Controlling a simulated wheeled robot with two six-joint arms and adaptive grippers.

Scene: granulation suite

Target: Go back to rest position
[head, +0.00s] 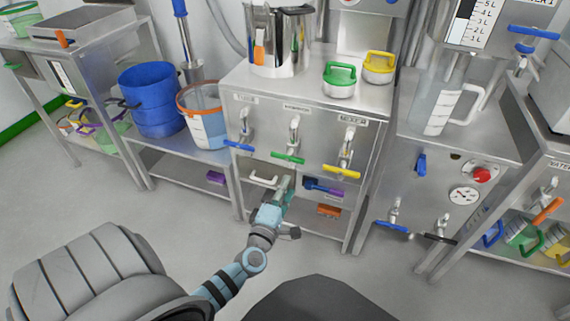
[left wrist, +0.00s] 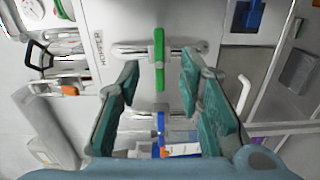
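My left gripper (head: 284,190) is low in front of the steel cabinet (head: 262,125), below its green tap lever (head: 288,158) and right of a white pull handle (head: 263,180). In the left wrist view its two teal fingers (left wrist: 160,78) are spread apart with no object gripped. The green lever (left wrist: 158,50) shows beyond and between the fingertips; I see no contact with it. My left arm reaches forward from the bottom of the head view. My right gripper is not in view.
Blue lever (head: 238,146) and yellow lever (head: 340,173) taps flank the green one. A blue bucket (head: 152,97) and clear bucket (head: 203,115) stand left. A steel unit with a gauge (head: 463,196) stands right. The floor (head: 90,205) at left is clear.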

